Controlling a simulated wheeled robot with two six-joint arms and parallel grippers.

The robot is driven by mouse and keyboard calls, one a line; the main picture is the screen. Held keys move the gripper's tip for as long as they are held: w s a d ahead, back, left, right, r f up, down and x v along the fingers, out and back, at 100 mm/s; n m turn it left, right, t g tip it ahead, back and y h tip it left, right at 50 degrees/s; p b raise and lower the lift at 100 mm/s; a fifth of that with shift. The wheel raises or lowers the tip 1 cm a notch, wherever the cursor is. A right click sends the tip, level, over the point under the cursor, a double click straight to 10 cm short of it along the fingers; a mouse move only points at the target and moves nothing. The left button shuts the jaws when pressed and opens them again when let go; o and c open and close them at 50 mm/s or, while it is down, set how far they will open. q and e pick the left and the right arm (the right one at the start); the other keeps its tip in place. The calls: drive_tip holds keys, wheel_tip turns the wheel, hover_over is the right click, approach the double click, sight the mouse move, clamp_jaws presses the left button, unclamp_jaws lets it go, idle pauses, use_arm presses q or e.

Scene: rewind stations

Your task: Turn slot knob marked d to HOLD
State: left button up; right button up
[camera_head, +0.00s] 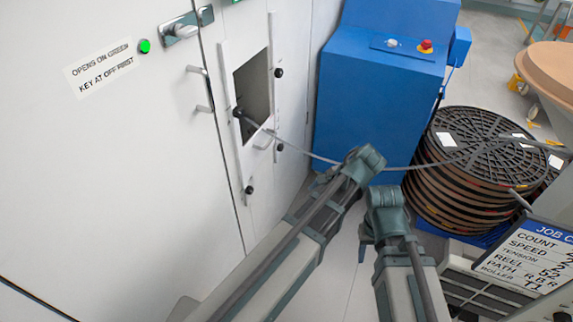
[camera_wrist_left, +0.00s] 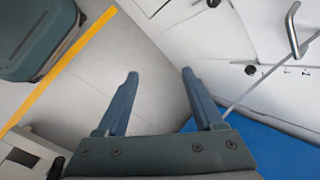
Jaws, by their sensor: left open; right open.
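Several black knobs sit on the white panel around a dark opening in the head view: an upper right knob (camera_head: 278,73), a left knob (camera_head: 238,112), a lower right knob (camera_head: 280,147) and a bottom knob (camera_head: 249,190). No letter or HOLD mark is readable, so I cannot tell which is d. In the left wrist view, a dark knob (camera_wrist_left: 250,69) shows on a white surface. My left gripper (camera_wrist_left: 160,80) is open and empty, its fingers apart over the floor, away from the knob. My right gripper (camera_head: 363,245) shows only partly, low beside the arm, apart from the panel.
A blue cabinet (camera_head: 375,85) with a red button stands right of the panel. A stack of black reels (camera_head: 465,165) stands further right, near a job card (camera_head: 540,255). A grey cable (camera_head: 325,159) runs from the panel across the front.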

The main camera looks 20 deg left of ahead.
use_arm(q)
drive_tip(key=w+a+f+m+y+b, duration=0.3)
drive_tip(key=w+f+b, duration=0.2)
drive_tip(key=w+b, duration=0.3)
drive_tip(key=w+a+f+m+y+b, duration=0.3)
drive_tip(key=w+f+b, duration=0.3)
drive_tip(key=w+b, duration=0.25)
drive_tip(key=m+y+b, duration=0.5)
drive_tip(key=y+b, duration=0.1)
drive_tip(key=b, duration=0.8)
approach(283, 148)
drive_tip(key=s+d, duration=0.1)
drive_tip(key=d, duration=0.5)
drive_tip(key=shift+a+f, duration=0.1)
drive_tip(key=shift+a, duration=0.15)
drive_tip(key=a, duration=0.9)
drive_tip(key=w+a, duration=0.1)
drive_tip(key=a, duration=0.3)
drive_tip(key=shift+a, duration=0.35)
clamp_jaws()
